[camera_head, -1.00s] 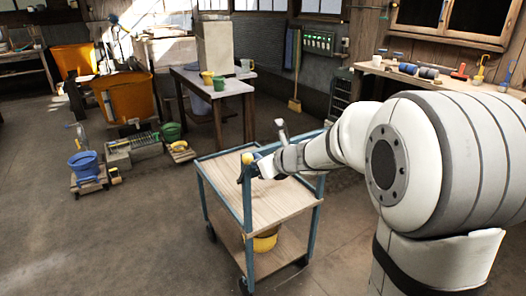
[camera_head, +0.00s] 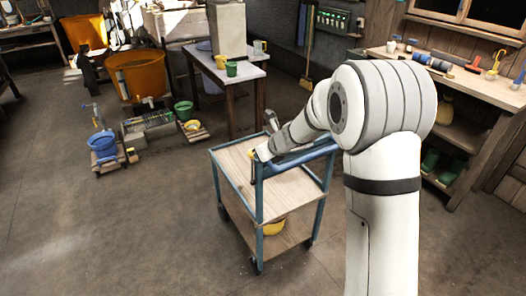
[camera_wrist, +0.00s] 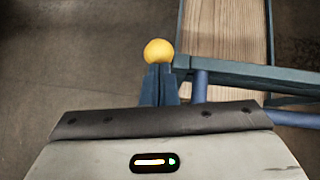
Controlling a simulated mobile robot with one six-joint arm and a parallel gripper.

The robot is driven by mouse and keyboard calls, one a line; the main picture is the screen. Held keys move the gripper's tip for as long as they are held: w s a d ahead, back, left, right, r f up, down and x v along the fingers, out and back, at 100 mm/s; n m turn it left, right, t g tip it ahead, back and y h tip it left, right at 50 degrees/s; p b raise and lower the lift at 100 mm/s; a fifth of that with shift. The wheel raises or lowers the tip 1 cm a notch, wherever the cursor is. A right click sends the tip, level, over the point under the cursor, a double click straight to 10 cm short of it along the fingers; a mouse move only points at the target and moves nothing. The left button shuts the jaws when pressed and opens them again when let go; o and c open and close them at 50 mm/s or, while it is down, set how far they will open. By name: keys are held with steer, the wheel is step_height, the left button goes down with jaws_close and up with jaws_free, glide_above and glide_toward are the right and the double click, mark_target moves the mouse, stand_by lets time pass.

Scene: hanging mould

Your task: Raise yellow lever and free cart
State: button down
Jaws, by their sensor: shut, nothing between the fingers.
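The yellow lever's round knob (camera_wrist: 158,52) shows in the wrist view just beyond my fingertips. Whether they touch it, I cannot tell. My gripper (camera_wrist: 160,72) is shut and empty, with its two dark blue fingers together. The cart has a blue frame and wooden shelves; its upper deck (camera_head: 285,200) lies beside and below my gripper (camera_head: 256,158) in the head view. The deck also shows at the upper right of the wrist view (camera_wrist: 225,30). My gripper is at the cart's near corner post and mostly hides the lever in the head view.
A yellow bucket (camera_head: 273,227) sits on the cart's lower shelf. A table (camera_head: 222,75) with cups stands behind. A workbench (camera_head: 465,82) runs along the right. The floor left of the cart is clear.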

steer(key=shift+w+a+r+p, duration=0.25)
steer(key=shift+w+a+p, duration=0.2)
steer(key=shift+w, duration=0.15)
stand_by(0.3)
steer(key=v, duration=1.3)
steer(key=shift+d+p, duration=0.3)
steer(key=shift+p, duration=0.1)
steer(key=shift+f, duration=0.15)
